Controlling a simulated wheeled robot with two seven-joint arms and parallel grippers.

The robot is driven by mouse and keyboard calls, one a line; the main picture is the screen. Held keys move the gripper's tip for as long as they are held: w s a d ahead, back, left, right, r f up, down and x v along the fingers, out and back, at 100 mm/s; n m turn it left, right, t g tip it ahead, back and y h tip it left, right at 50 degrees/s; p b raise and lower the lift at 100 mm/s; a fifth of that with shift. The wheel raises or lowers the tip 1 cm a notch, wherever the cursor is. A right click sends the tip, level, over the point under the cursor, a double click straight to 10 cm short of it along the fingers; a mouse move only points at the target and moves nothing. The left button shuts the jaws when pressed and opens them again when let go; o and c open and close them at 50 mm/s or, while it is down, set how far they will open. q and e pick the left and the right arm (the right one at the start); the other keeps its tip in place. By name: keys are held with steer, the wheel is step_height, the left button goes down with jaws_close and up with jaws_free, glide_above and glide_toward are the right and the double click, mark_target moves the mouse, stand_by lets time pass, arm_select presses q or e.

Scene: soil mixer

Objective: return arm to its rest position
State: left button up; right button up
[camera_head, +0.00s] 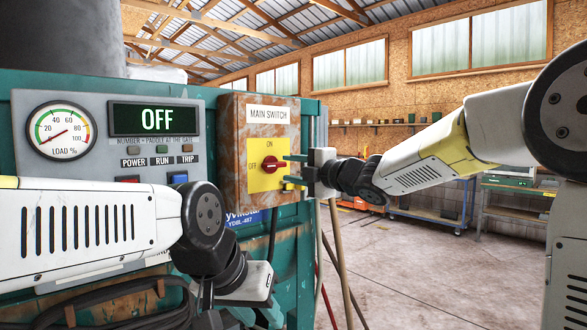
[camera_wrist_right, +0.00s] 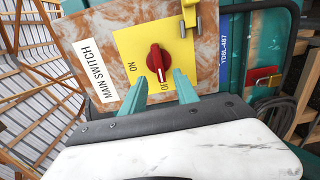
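My right gripper (camera_head: 287,170) is at the main switch box (camera_head: 232,150). In the right wrist view its two teal fingers (camera_wrist_right: 157,82) are apart, with the red knob (camera_wrist_right: 157,62) just beyond and between the tips; I cannot tell whether they touch. The knob (camera_head: 269,165) sits on a yellow plate (camera_head: 262,183) and its bar points toward OFF. The display (camera_head: 155,119) reads OFF.
The teal machine's panel carries a load gauge (camera_head: 60,130), needle near the low end, and a blue button (camera_head: 178,178). Poles (camera_head: 340,250) lean beside the machine. Open concrete floor (camera_head: 420,270) lies at right, with shelving (camera_head: 515,205) at the back.

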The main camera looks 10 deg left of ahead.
steer(key=shift+v, duration=1.05)
steer(key=s+d+f+m+t+h, duration=0.1)
steer(key=s+d+f+m+h, duration=0.2)
steer(key=d+m, duration=0.4)
steer(key=s+d+f+m+h, duration=0.2)
steer(key=d+m+h, duration=0.3)
steer(key=d, duration=0.3)
steer(key=s+d+f+m+t+h, duration=0.1)
steer(key=s+d+f+m+h, duration=0.2)
steer(key=d+m, duration=0.4)
steer(key=s+d+f+m+g, duration=0.2)
steer(key=s+f, duration=0.4)
steer(key=s, duration=0.3)
steer(key=s+d+f+m+g+h, duration=0.1)
steer(key=s+f+m+g, duration=0.3)
steer(key=s, duration=0.6)
step_height(320, 180, down, 3)
steer(key=d+m, duration=0.1)
steer(key=m, duration=0.2)
steer(key=shift+s+d+g, duration=0.2)
steer(key=shift+d+g, duration=0.15)
steer(key=shift+g, duration=0.05)
